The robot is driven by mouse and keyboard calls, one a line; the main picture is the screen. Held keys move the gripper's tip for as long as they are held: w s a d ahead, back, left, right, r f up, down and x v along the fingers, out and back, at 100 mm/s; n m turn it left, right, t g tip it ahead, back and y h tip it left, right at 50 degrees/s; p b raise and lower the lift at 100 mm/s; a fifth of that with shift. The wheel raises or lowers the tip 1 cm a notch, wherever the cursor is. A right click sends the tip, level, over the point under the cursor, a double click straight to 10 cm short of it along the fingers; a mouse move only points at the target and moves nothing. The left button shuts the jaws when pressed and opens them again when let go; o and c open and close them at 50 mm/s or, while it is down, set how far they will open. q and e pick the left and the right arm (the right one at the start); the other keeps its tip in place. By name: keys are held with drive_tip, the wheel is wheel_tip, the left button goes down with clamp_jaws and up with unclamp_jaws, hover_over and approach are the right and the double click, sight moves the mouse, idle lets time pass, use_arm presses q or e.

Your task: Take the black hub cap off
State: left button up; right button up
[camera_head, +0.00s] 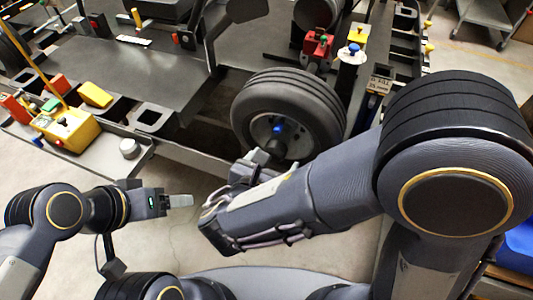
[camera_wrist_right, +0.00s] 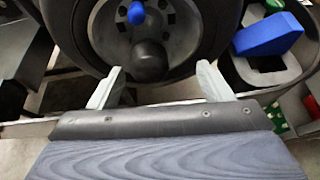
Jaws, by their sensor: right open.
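The black hub cap (camera_wrist_right: 149,62) is a dark dome on the lower part of the wheel's grey hub in the right wrist view. A blue knob (camera_wrist_right: 136,13) sits above it on the hub. The wheel (camera_head: 290,112) has a black tyre and faces me in the head view. My right gripper (camera_wrist_right: 157,84) is open, with one pale finger on each side just below the hub cap. The fingers do not appear to touch it. My left gripper (camera_head: 180,201) is away to the lower left, over the floor. Its finger gap cannot be made out.
The dark kart frame (camera_head: 140,75) surrounds the wheel. A yellow box (camera_head: 66,129) stands on its left side. In the right wrist view, a blue block (camera_wrist_right: 268,34) sits on a grey holder right of the wheel. Open floor (camera_head: 160,240) lies in front of the kart.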

sight(274, 151)
drive_tip(key=shift+w+a+f+n+t, duration=0.1)
drive_tip(key=shift+w+a+n+t, duration=0.1)
drive_tip(key=shift+a, duration=0.2)
drive_tip(key=shift+w+a+f+n+t, duration=0.1)
drive_tip(key=shift+a+n+t, duration=0.1)
drive_tip(key=shift+a, duration=0.15)
drive_tip(key=x, duration=0.7)
drive_tip(key=shift+w+d, duration=0.1)
drive_tip(key=shift+c, duration=0.3)
drive_tip(key=c, duration=1.1)
drive_tip(key=shift+s+a, duration=0.3)
drive_tip(key=shift+s, duration=0.6)
drive_tip(key=shift+s+a, duration=0.3)
drive_tip(key=shift+s, duration=0.6)
drive_tip(key=shift+s+a, duration=0.3)
drive_tip(key=shift+s, duration=0.65)
